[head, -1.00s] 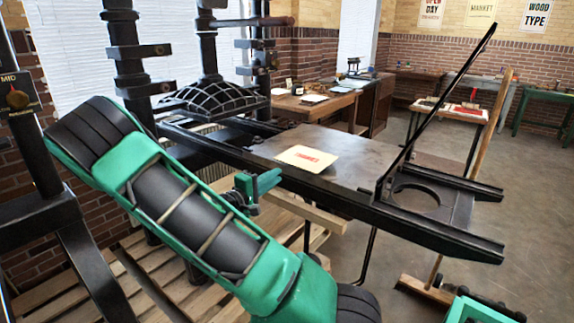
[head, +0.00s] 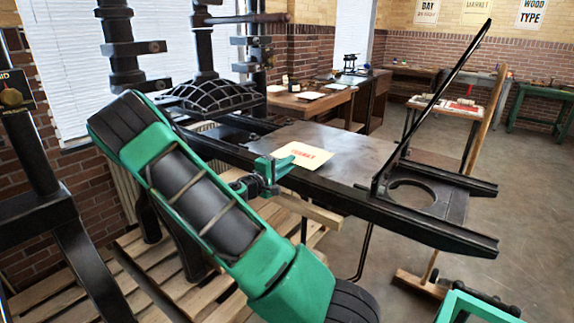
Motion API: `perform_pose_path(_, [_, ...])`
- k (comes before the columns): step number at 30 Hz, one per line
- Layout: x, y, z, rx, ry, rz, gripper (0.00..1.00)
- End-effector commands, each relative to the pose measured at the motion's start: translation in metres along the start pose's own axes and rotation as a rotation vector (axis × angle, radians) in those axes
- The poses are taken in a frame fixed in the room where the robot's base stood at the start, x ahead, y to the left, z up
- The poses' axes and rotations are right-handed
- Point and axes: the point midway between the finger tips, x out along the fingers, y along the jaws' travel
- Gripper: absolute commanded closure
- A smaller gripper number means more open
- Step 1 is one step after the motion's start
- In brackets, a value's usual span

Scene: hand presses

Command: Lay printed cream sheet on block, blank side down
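The cream sheet (head: 310,160) has red printing on its upward face and appears to lie flat on the dark press bed (head: 343,172). My gripper (head: 277,169), with green fingers, is at the sheet's left corner and overlaps it in the picture. I cannot tell whether the fingers are open, or shut on the sheet's edge. I cannot surely pick out the block; a small red item (head: 464,104) lies on the pale-topped table at the right.
The bed's dark rails and a raised slanted frame (head: 440,95) stand right of the sheet. A domed black press part (head: 208,100) and columns stand behind my arm. A wooden pallet (head: 150,268) is below. Grey floor is open beyond.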

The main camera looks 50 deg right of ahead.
Motion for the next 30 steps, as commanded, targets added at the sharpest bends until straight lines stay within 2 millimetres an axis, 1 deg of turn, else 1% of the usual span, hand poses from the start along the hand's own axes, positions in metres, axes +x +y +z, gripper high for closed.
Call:
perform_pose_path(9, [0.002,0.0,0.0,0.0,0.0,0.0,0.85])
perform_pose_path(10, [0.002,0.0,0.0,0.0,0.0,0.0,0.86])
perform_pose_path(13, [0.002,0.0,0.0,0.0,0.0,0.0,0.98])
perform_pose_path(14, [0.002,0.0,0.0,0.0,0.0,0.0,1.0])
perform_pose_path(20, [0.002,0.0,0.0,0.001,0.0,-0.001,1.0])
perform_pose_path(23, [0.002,0.006,0.0,0.003,0.001,-0.001,1.0])
perform_pose_path(27, [0.002,0.022,-0.001,0.005,0.001,-0.001,1.0])
perform_pose_path(30, [0.002,0.03,-0.001,0.003,0.001,-0.001,1.0])
